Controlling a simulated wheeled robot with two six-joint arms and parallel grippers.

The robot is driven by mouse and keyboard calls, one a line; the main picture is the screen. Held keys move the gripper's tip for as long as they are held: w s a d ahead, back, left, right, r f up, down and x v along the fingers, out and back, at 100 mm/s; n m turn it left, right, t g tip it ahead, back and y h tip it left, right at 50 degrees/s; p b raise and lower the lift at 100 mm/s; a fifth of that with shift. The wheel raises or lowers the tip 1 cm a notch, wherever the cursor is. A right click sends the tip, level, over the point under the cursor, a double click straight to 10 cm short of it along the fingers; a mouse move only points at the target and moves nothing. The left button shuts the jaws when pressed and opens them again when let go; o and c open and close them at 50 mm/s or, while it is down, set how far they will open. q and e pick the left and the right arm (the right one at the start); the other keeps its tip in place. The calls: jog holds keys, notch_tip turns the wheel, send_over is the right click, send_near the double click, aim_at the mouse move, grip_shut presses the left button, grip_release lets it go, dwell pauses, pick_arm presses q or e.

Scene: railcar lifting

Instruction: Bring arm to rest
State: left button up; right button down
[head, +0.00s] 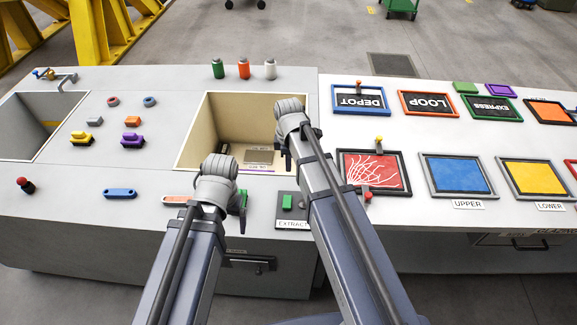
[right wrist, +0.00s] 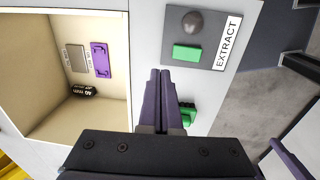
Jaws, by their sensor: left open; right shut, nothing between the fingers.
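My left gripper (head: 218,178) is at the end of the left arm, over the console's front edge below the beige bin. Its fingers are mostly hidden by the wrist in the head view. My right gripper (head: 284,152) is over the right side of the beige bin (head: 187,140) in the head view. In the right wrist view its two dark fingers (right wrist: 160,78) are together with nothing between them. They point toward the console between the bin and the EXTRACT panel (right wrist: 202,38).
A green button (head: 287,201) sits on the EXTRACT panel. A purple piece (right wrist: 100,60) and a grey plate (right wrist: 75,59) lie in the bin. Framed panels, including red (head: 360,168) and blue (head: 458,173), stand to the right. Coloured blocks (head: 133,140) lie to the left.

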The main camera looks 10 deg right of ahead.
pick_arm(q)
notch_tip(320, 180, up, 2)
jog(key=shift+r+p, duration=0.15)
jog(key=shift+p, duration=0.45)
pick_arm(e)
jog(key=shift+w+r, duration=0.2)
jog(key=shift+r, duration=0.95)
jog(key=s+a+m, duration=0.4)
jog(key=s+m, duration=0.1)
jog(key=s, duration=0.4)
jog(key=s+a+m+g+h, duration=0.1)
jog(key=s+a+m, duration=0.4)
jog(key=s, duration=0.3)
jog(key=shift+s+m, duration=0.4)
jog(key=shift+m, duration=0.1)
pick_arm(q)
jog(key=shift+a, duration=0.1)
